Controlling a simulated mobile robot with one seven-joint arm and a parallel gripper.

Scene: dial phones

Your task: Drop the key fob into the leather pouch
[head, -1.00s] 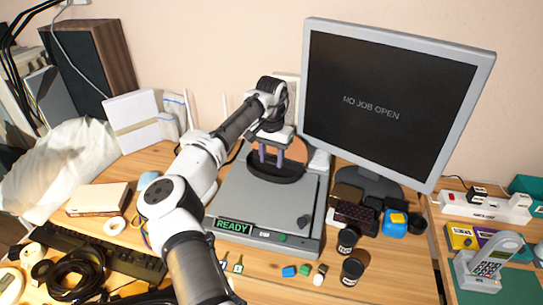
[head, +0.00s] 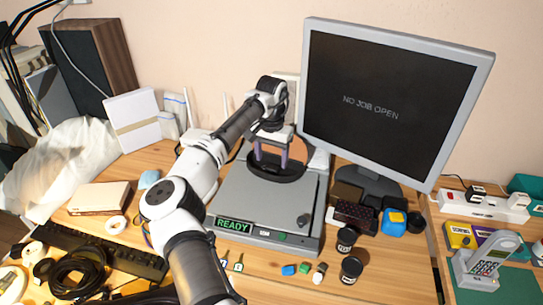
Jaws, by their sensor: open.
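My gripper (head: 271,156) is open, with its two purple-grey fingers pointing down over the back of a grey machine. Below and behind the fingers is a brown, open-looking form with a dark front (head: 276,178), which looks like the leather pouch. The fingertips overlap its opening in the picture; I cannot tell how far inside they are. I cannot make out the key fob, and nothing shows clearly between the fingers. The inside of the pouch is hidden by its front and the gripper.
The grey machine (head: 255,205) carries a READY display. A monitor (head: 395,110) stands close on the right. A keyboard (head: 95,252) and cables lie at left; a phone (head: 487,262) is at far right.

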